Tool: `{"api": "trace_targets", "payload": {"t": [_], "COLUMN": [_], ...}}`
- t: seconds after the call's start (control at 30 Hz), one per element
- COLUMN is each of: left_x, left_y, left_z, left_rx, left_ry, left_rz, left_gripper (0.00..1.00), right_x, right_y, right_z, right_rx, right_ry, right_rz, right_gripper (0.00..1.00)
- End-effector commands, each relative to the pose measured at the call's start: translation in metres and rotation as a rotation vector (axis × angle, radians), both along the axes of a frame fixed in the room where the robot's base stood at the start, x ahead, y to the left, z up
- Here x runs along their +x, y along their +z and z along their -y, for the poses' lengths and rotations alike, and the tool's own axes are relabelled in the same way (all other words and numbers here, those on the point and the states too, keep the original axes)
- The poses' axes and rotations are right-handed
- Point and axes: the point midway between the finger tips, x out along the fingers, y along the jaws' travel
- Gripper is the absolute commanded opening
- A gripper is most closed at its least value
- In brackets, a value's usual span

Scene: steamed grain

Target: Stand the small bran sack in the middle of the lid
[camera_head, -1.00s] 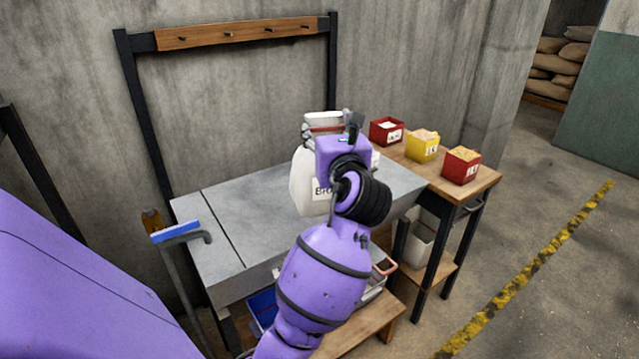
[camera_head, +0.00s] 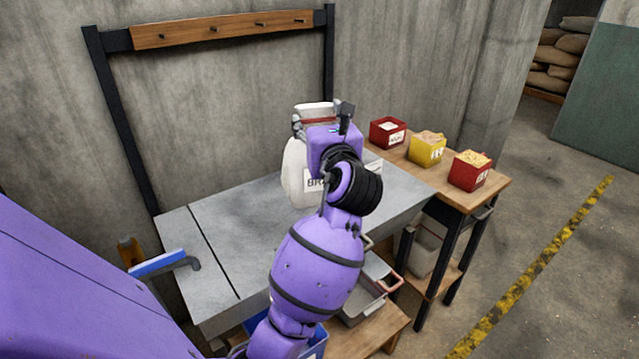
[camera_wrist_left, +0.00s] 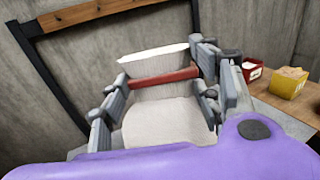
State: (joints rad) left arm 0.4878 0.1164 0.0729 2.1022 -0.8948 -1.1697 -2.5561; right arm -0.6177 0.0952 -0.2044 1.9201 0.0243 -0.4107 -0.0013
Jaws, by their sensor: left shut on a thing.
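The small bran sack (camera_head: 297,172) is white, with a label whose first letters read "BR" and a red band round its neck. My left gripper (camera_head: 312,124) is shut on its neck, under the pale top. The sack looks upright over the right-hand part of the grey lid (camera_head: 240,225); I cannot tell whether its base touches. My left forearm hides its right side. In the left wrist view the fingers (camera_wrist_left: 163,85) stand on both sides of the red band, with the sack (camera_wrist_left: 165,122) bulging below. My right gripper is not in view.
A wooden side table (camera_head: 468,202) to the right bears red and yellow boxes (camera_head: 428,150). A blue-topped tool (camera_head: 158,263) leans at the lid's left end. A peg rail (camera_head: 225,29) is behind. Grey containers (camera_head: 365,300) sit below. The lid's left part is clear.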

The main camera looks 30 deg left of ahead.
Motion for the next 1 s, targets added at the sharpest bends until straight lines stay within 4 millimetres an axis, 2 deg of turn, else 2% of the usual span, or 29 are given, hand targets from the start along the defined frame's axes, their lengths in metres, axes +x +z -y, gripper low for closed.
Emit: {"api": "trace_targets", "payload": {"t": [0.03, 0.13, 0.53, 0.6, 0.8, 1.0], "left_x": [0.002, 0.012, 0.078, 0.087, 0.107, 0.116], "left_y": [0.008, 0.003, -0.027, -0.04, -0.069, -0.077], "left_z": [-0.001, -0.006, -0.039, -0.043, -0.052, -0.057], "left_rx": [0.008, 0.009, 0.01, 0.009, 0.01, 0.011], "left_ry": [-0.001, -0.001, -0.001, -0.001, -0.003, -0.002], "left_rz": [0.017, 0.016, 0.016, 0.012, 0.01, 0.017], "left_gripper": [0.0, 0.0, 0.0, 0.0, 0.0, 0.0], "right_x": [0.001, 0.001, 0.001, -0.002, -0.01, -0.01], "right_y": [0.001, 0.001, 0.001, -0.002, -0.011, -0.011], "right_z": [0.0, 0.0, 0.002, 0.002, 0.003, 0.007], "right_rx": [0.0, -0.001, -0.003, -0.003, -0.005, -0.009], "right_ry": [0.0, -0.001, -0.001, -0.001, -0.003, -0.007], "right_rz": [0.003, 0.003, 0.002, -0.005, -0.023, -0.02], "right_gripper": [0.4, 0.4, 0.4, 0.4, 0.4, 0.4]}}
